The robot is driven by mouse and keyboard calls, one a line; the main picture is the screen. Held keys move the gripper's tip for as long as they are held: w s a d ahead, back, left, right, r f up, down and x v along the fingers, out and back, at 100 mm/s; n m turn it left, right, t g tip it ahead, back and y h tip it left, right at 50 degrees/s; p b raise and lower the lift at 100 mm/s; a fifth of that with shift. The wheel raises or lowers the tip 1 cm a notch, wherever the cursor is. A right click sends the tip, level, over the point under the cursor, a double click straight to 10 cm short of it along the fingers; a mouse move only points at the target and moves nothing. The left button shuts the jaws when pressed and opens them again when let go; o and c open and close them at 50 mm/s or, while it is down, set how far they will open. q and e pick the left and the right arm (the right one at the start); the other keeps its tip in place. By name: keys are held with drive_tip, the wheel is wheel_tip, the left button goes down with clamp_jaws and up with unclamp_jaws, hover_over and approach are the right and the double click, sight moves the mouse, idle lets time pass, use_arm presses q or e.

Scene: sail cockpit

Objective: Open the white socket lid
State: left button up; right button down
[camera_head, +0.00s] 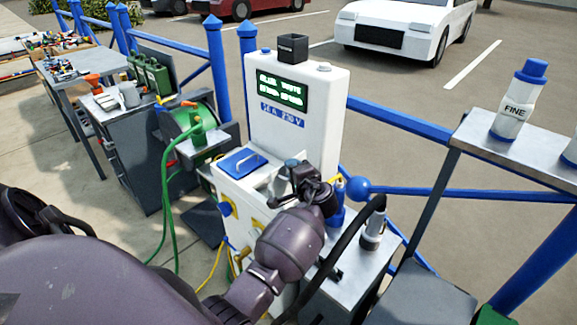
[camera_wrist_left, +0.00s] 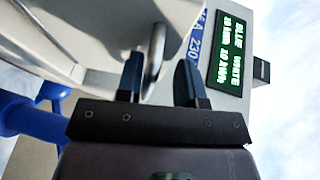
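The white pedestal (camera_head: 290,130) stands in the middle of the head view, with a green-lit display on its face. A blue lid (camera_head: 240,163) with a bar handle lies shut on its sloping front shelf. The white socket lid is to its right, largely hidden by my left gripper (camera_head: 298,176). In the left wrist view, a metal bar handle (camera_wrist_left: 154,58) stands out from a pale surface (camera_wrist_left: 95,38). My left gripper (camera_wrist_left: 160,80) is open there, its fingers apart. The handle is close by the left finger; contact is unclear. My right gripper is not in view.
A green cable reel (camera_head: 190,122) stands left of the pedestal. A side shelf with a blue bottle and a grey cylinder (camera_head: 373,232) is close at right. A table with a bottle marked FINE (camera_head: 515,105) stands farther right. Blue railings (camera_head: 400,120) run behind.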

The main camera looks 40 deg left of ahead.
use_arm(q)
drive_tip(key=v, duration=0.6)
drive_tip(key=shift+s+d, duration=0.15)
drive_tip(key=shift+d, duration=0.15)
drive_tip(key=shift+r, duration=0.15)
drive_tip(key=w+d+t+h, duration=0.4)
drive_tip(key=d+t+h, duration=0.1)
drive_tip(key=d+h, duration=0.1)
drive_tip(key=s+d+f+n+t+h, duration=0.1)
drive_tip(key=s+d+f+t+h, duration=0.15)
drive_tip(key=s+h, duration=0.25)
drive_tip(key=s+f+n+g+h, duration=0.1)
drive_tip(key=s+f, duration=0.6)
drive_tip(key=s, duration=0.5)
drive_tip(key=s+f+n+g+h, duration=0.1)
drive_tip(key=s+f+g+h, duration=0.1)
drive_tip(key=s+f, duration=0.5)
drive_tip(key=s, duration=0.5)
drive_tip(key=shift+s+f+n, duration=0.25)
drive_tip(key=shift+f+n, duration=0.05)
drive_tip(key=shift+f, duration=0.05)
drive_tip(key=shift+g, duration=0.25)
